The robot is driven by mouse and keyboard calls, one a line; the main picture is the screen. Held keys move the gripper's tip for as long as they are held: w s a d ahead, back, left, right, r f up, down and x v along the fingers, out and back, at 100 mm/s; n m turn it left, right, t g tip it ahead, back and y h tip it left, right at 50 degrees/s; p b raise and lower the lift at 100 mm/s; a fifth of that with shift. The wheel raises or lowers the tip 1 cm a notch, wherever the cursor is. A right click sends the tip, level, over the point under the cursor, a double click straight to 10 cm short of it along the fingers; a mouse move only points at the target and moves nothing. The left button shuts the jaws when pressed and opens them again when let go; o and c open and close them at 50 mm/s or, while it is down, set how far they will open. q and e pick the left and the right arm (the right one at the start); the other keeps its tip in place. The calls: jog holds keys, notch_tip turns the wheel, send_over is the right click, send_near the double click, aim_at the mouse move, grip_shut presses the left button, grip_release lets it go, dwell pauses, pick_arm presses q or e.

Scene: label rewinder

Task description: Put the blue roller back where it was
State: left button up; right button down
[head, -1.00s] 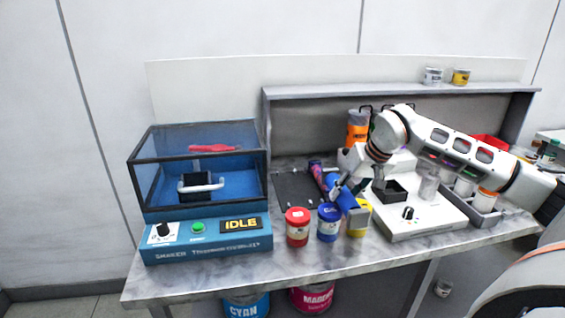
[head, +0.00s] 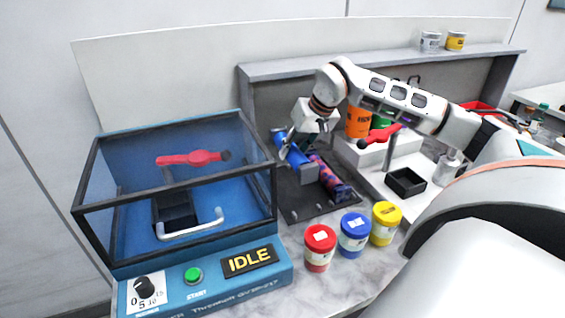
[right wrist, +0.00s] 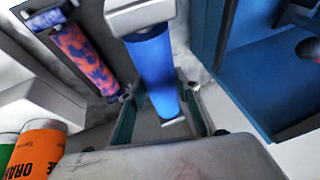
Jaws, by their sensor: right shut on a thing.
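The blue roller (head: 289,150) has a grey end block and is held by my right gripper (head: 288,143), whose fingertips are partly hidden in the head view. In the right wrist view the blue roller (right wrist: 155,75) lies between the two fingers of the right gripper (right wrist: 161,112). The roller is at the left part of a dark board (head: 302,208); whether it touches the board I cannot tell. A pink and purple patterned roller (head: 330,178) is just right of it, and also shows in the right wrist view (right wrist: 85,60). My left gripper is not in view.
A blue glass-fronted machine (head: 255,262) reading IDLE stands close on the left. An orange can (head: 358,122) and a black tray (head: 405,182) are further right.

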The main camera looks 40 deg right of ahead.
jog(key=f, duration=0.3)
jog(key=shift+w, duration=0.3)
jog(key=f+b, duration=0.3)
jog(key=f, duration=0.1)
jog(key=shift+s, duration=0.2)
jog(key=shift+b, duration=0.3)
jog(key=shift+s+f, duration=0.1)
jog(key=shift+f+b, duration=0.45)
jog(key=shift+b, duration=0.15)
jog(key=shift+f+b, duration=0.55)
jog(key=shift+f, duration=0.65)
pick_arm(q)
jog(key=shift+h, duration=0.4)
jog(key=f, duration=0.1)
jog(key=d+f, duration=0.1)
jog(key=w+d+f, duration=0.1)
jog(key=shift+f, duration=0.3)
